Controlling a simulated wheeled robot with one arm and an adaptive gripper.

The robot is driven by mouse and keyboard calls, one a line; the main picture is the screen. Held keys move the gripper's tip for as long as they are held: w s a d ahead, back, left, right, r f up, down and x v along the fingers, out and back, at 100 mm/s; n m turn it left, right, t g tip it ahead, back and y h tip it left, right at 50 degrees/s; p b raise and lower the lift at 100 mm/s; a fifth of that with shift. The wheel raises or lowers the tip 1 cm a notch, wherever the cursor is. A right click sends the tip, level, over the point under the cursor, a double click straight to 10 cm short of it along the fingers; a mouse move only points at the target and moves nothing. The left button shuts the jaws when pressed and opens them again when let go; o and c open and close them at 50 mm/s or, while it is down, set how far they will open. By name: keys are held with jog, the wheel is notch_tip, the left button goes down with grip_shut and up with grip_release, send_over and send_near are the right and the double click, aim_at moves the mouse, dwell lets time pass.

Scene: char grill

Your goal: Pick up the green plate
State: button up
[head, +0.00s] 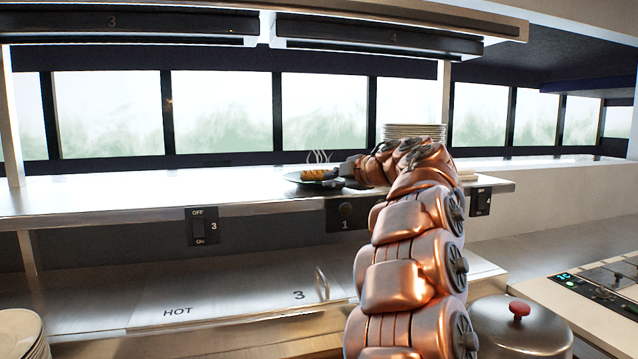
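A dark plate, which may be the green plate (298,179), sits on the steel shelf. Golden-brown food (320,174) lies on it and white steam lines rise above it. My copper-coloured arm reaches up from the lower right. My gripper (346,171) is at the right edge of the plate. The gripper is small and partly hidden by my arm, so I cannot tell whether its fingers are open, or touching or around the rim. The right side of the plate is partly covered.
A stack of white plates (412,131) stands on the shelf (130,195) behind my arm. The shelf left of the dark plate is clear. A lidded pot (520,335) is at the lower right, and more plates (18,335) are at the lower left. Dark heater units hang overhead.

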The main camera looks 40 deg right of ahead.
aim_at(313, 183)
jog(key=shift+x, duration=1.2)
jog(key=w, duration=0.1)
jog(key=w+p, duration=0.1)
jog(key=w, duration=0.1)
jog(key=shift+w+a+f, duration=0.2)
jog(key=shift+w+f, duration=0.05)
jog(key=shift+f, duration=0.15)
jog(key=shift+w+d+f, duration=0.15)
jog(key=shift+w+f, duration=0.1)
jog(key=shift+w, duration=0.35)
grip_shut()
jog(key=shift+r, duration=0.1)
